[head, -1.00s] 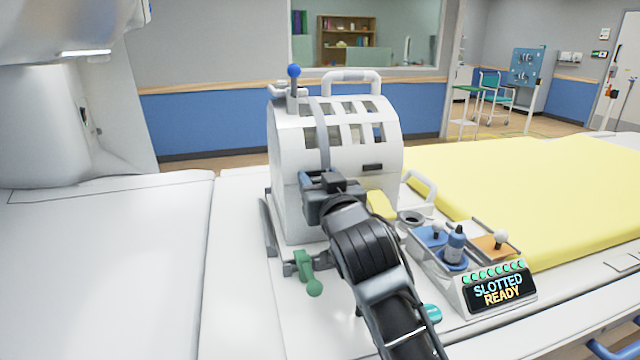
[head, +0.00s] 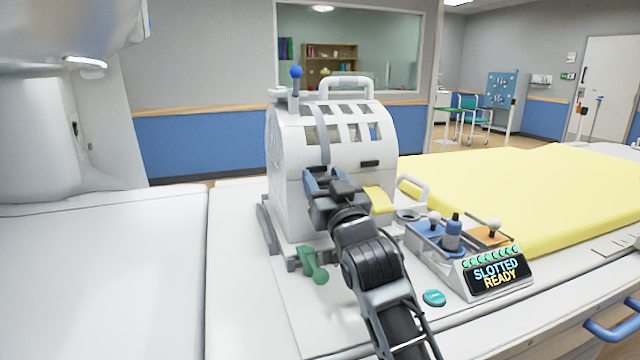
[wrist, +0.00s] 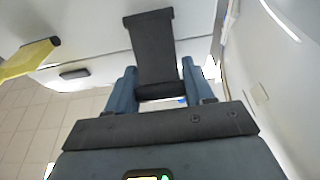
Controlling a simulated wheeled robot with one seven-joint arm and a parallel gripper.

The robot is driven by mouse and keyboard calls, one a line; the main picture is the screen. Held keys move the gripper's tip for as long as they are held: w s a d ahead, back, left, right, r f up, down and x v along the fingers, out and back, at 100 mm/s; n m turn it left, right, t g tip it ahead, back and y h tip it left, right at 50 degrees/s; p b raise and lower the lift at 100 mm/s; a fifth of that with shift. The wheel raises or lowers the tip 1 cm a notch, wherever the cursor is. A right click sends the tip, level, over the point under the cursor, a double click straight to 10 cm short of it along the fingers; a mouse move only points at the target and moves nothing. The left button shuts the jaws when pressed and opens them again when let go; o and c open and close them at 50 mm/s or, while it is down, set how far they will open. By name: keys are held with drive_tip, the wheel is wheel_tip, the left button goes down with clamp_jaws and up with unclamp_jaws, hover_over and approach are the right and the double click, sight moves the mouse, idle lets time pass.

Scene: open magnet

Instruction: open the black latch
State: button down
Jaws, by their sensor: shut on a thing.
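The black latch (wrist: 153,48) is a wide dark bar on the white housing in the wrist view. Its near end lies between the two blue fingers of my gripper (wrist: 157,82), which is shut on it. In the head view my gripper (head: 323,176) is at the front of the white slotted dome housing (head: 290,150), at the lower end of a grey strap (head: 323,132). The fingers and wrist hide the held end of the latch there.
A yellow tab (head: 379,199) is just right of my gripper. A green lever (head: 313,265) is below left. A control console (head: 494,277) reading "SLOTTED READY" stands at right. A blue-knobbed lever (head: 295,80) and white handle (head: 346,84) top the housing.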

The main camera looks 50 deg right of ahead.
drive_tip(key=shift+d+f, duration=0.1)
drive_tip(key=shift+f, duration=0.2)
drive_tip(key=shift+c, duration=2.4)
unclamp_jaws()
drive_tip(key=shift+r, duration=0.1)
drive_tip(key=shift+r, duration=0.15)
drive_tip(key=shift+r, duration=0.25)
drive_tip(key=r, duration=0.4)
drive_tip(key=shift+s+d+p, duration=0.25)
drive_tip(key=shift+s+p, duration=0.1)
drive_tip(key=shift+p, duration=0.05)
drive_tip(key=s+d+r, duration=0.6)
drive_tip(key=s, duration=0.2)
drive_tip(key=shift+s+d+p, duration=0.2)
drive_tip(key=shift+d+p, duration=0.15)
drive_tip(key=shift+d, duration=0.05)
drive_tip(key=shift+r, duration=0.1)
drive_tip(key=shift+c, duration=0.3)
